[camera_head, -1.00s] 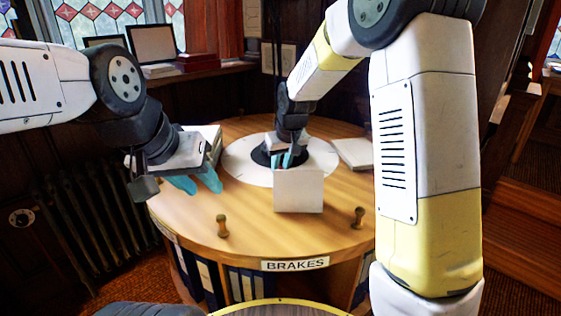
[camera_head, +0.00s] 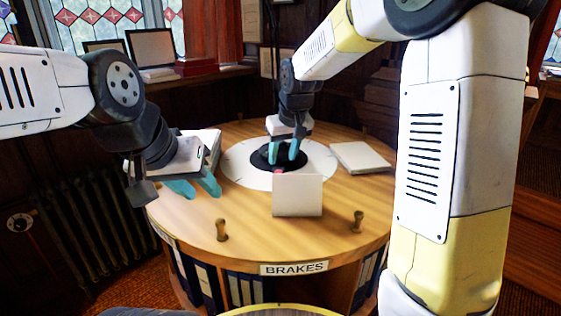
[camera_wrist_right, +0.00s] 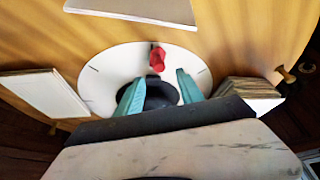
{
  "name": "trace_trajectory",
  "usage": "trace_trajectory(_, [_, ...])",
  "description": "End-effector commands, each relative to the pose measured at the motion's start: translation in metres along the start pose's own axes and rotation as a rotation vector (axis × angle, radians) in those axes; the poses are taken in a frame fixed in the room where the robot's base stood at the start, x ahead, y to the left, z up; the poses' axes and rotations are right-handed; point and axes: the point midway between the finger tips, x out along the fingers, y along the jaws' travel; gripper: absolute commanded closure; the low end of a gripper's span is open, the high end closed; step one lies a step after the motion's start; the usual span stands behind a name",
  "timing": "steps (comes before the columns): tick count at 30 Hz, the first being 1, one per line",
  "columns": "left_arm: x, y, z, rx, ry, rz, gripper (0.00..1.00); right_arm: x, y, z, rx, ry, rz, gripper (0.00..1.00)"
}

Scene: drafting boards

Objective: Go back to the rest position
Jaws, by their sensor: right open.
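My right gripper (camera_head: 287,155) is open and empty above the black centre of the white dial (camera_head: 240,165) on the round wooden table (camera_head: 180,215). In the right wrist view, its two teal fingers (camera_wrist_right: 157,92) are spread apart with a red piece (camera_wrist_right: 157,59) beyond them on the dial. Only a small bit of that red piece shows in the head view, behind a white upright block (camera_head: 298,195). My left gripper (camera_head: 193,188) hangs over the table's left side, its teal fingertips apart with nothing seen between them.
A flat white-topped block (camera_head: 360,157) lies at the table's right. Another pale block (camera_head: 205,142) stands behind my left gripper. A "BRAKES" label (camera_head: 294,268) is on the rim.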

Motion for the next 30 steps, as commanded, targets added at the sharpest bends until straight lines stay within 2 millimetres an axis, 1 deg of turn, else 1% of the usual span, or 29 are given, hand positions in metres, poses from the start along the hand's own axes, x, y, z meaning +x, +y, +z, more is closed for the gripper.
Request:
trace_trajectory(1, [0.0,0.0,0.0,0.0,0.0,0.0,0.64,-0.005,0.0,-0.001,0.0,0.002,0.0,0.56])
trace_trajectory(3, [0.0,0.0,0.0,0.0,0.0,0.0,0.64,-0.008,0.0,0.0,0.0,0.001,0.0,0.56])
trace_trajectory(13, [0.0,0.0,0.0,0.0,0.0,0.0,0.64,-0.01,0.001,0.001,0.003,0.0,-0.001,0.56])
trace_trajectory(14, [0.0,0.0,0.0,0.0,0.0,0.0,0.64,-0.012,0.001,0.002,0.006,0.002,-0.002,0.56])
trace_trajectory(17, [0.0,0.0,0.0,0.0,0.0,0.0,0.64,-0.027,0.009,0.013,0.032,0.014,-0.01,0.56])
trace_trajectory(20, [0.0,0.0,0.0,0.0,0.0,0.0,0.64,-0.057,0.019,0.036,0.079,0.037,-0.026,0.56])
trace_trajectory(21, [0.0,0.0,0.0,0.0,0.0,0.0,0.64,-0.07,0.024,0.049,0.103,0.049,-0.033,0.56])
trace_trajectory(23, [0.0,0.0,0.0,0.0,0.0,0.0,0.64,-0.091,0.029,0.072,0.137,0.066,-0.042,0.56])
trace_trajectory(24, [0.0,0.0,0.0,0.0,0.0,0.0,0.64,-0.103,0.031,0.087,0.158,0.078,-0.045,0.56])
trace_trajectory(26, [0.0,0.0,0.0,0.0,0.0,0.0,0.64,-0.12,0.033,0.111,0.189,0.096,-0.049,0.56])
trace_trajectory(27, [0.0,0.0,0.0,0.0,0.0,0.0,0.64,-0.13,0.034,0.127,0.208,0.108,-0.049,0.56])
trace_trajectory(29, [0.0,0.0,0.0,0.0,0.0,0.0,0.64,-0.142,0.033,0.151,0.235,0.125,-0.046,0.56])
trace_trajectory(30, [0.0,0.0,0.0,0.0,0.0,0.0,0.64,-0.149,0.033,0.166,0.251,0.136,-0.043,0.56])
